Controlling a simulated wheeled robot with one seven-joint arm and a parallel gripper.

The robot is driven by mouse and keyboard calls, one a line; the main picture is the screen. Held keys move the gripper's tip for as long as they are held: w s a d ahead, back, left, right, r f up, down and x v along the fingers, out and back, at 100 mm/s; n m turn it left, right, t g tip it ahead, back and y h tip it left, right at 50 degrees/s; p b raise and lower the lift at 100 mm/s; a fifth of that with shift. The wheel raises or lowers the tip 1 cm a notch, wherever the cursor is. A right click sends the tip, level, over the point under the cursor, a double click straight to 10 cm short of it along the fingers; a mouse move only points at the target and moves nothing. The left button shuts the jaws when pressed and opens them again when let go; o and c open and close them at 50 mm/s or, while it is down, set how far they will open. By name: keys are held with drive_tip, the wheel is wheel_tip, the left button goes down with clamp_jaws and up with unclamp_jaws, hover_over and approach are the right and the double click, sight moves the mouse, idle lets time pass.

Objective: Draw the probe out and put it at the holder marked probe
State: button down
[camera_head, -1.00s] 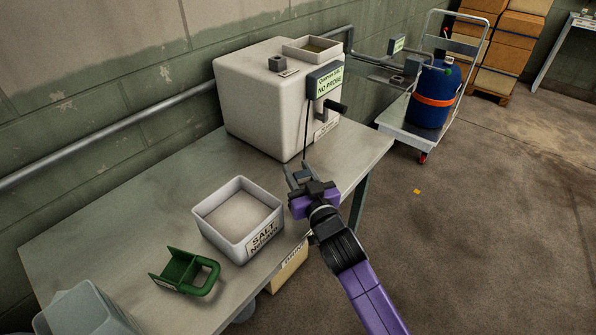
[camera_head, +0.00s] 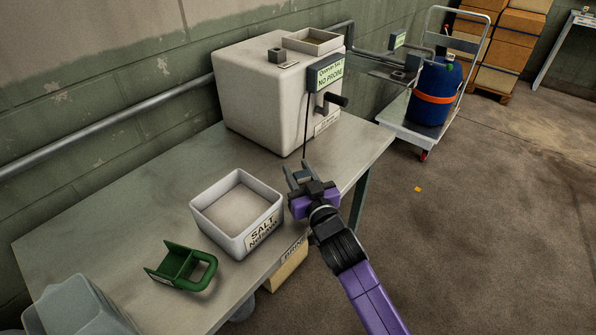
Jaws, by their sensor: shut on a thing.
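My gripper (camera_head: 299,176) is above the table's front edge, just in front of the white machine (camera_head: 262,100). It is shut on the probe, which is too small and too covered by the fingers to make out. A thin dark cable (camera_head: 305,138) hangs from the machine's display (camera_head: 330,75) down to the fingertips. The display shows the words NO PROBE. A small grey block with a hole (camera_head: 276,55) stands on top of the machine beside a small label (camera_head: 289,65) that I cannot read. I cannot tell whether this is the probe holder.
An open box marked SALT (camera_head: 207,218) and a green scoop (camera_head: 180,264) are on the table (camera_head: 120,205). A black crank handle (camera_head: 336,100) sticks out of the machine's front. A trolley (camera_head: 400,122) with a blue drum (camera_head: 433,85) stands behind. Floor to the right is mostly clear.

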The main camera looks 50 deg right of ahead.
drive_tip(key=shift+f, duration=0.15)
drive_tip(key=c, duration=0.9)
unclamp_jaws()
drive_tip(key=shift+o, duration=0.2)
drive_tip(key=b+v, duration=0.1)
drive_tip(key=v, duration=0.6)
drive_tip(key=shift+s+a, duration=0.15)
drive_tip(key=shift+s, duration=0.2)
